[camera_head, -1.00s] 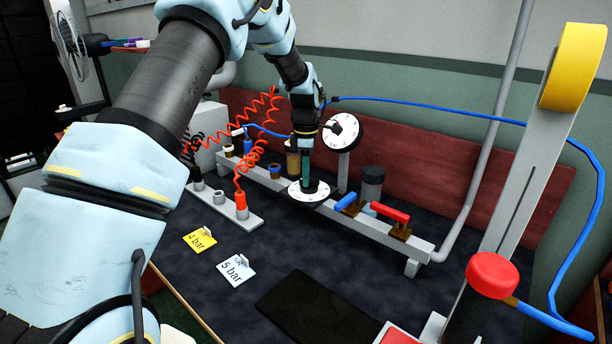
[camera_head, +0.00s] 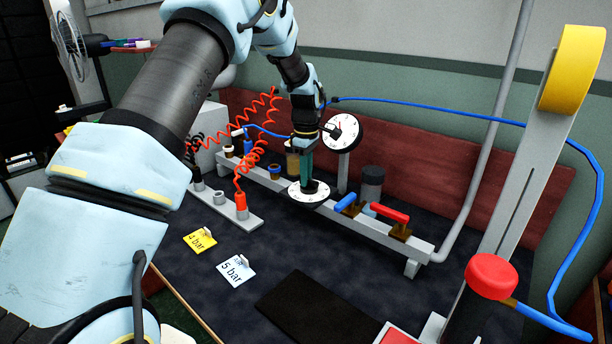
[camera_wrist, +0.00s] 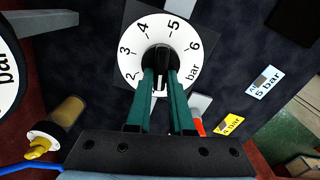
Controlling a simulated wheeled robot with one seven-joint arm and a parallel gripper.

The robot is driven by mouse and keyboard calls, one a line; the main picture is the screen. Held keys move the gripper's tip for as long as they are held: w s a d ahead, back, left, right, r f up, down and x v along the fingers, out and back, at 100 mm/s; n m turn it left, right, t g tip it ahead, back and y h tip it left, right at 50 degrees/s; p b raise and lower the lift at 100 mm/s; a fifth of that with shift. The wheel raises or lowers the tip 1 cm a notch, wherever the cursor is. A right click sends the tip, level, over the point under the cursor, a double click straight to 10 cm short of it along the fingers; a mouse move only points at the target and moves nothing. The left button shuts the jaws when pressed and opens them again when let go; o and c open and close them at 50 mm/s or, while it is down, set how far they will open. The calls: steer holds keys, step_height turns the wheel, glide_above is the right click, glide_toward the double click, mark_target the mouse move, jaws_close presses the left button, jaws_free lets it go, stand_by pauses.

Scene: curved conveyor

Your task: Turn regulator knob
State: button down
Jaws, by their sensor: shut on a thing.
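The regulator knob (camera_wrist: 161,68) is a black pointer knob on a white round dial (camera_wrist: 182,38) marked from 2 to 6 bar. In the wrist view my gripper (camera_wrist: 160,80) has its two green fingers shut on the knob's sides. The knob's light mark points toward the gripper side of the dial, at the bottom of the picture. In the head view the dial (camera_head: 300,194) lies on the grey rail, with my gripper (camera_head: 307,183) coming down on it from above. The fingers partly hide the knob.
An upright pressure gauge (camera_head: 343,132) stands close behind my gripper. Blue (camera_head: 345,203) and red (camera_head: 390,212) valve levers sit to the right on the rail (camera_head: 425,247). A yellow 4 bar card (camera_head: 199,242) and a white 5 bar card (camera_head: 236,270) lie in front.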

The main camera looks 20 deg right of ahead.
steer(key=m, duration=0.5)
steer(key=shift+w+d+m, duration=0.1)
steer(key=shift+d+m, duration=0.1)
steer(key=shift+m, duration=0.1)
steer(key=m, duration=0.5)
steer(key=shift+d+m, duration=0.25)
steer(key=shift+m, duration=0.15)
steer(key=c, duration=0.8)
jaws_free()
steer(key=shift+r, duration=0.1)
step_height(320, 180, up, 11)
steer(key=b, duration=0.1)
steer(key=shift+f+b, duration=0.2)
steer(key=shift+b, duration=0.15)
steer(key=shift+a, duration=0.1)
